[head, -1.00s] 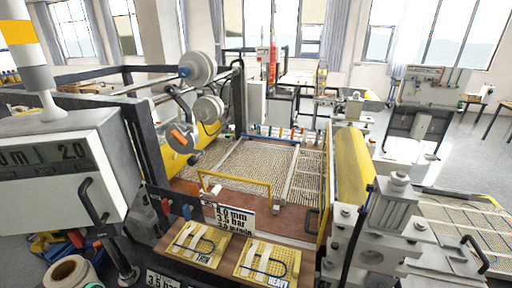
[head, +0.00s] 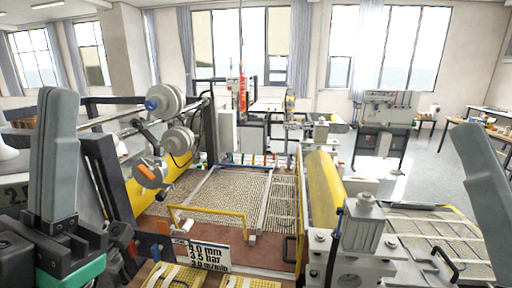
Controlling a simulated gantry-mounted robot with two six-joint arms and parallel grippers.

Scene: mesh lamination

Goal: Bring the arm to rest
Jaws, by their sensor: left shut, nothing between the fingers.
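My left gripper (head: 58,105) stands upright at the left edge of the head view, its grey fingers together and pointing up. They are shut with nothing between them. Its dark body and a green part show at the bottom left corner. At the right edge a grey, slanted piece of my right gripper (head: 484,178) shows, cut off by the frame; its jaws cannot be made out. Both are in the foreground, and neither is seen holding anything.
The laminating machine fills the middle, with a mesh bed (head: 232,195), a yellow roller (head: 325,185), white reels (head: 165,100) and a yellow bar (head: 207,211). A settings sign (head: 208,256) stands in front, above yellow sample boards (head: 172,277). A grey cart (head: 385,125) stands behind right.

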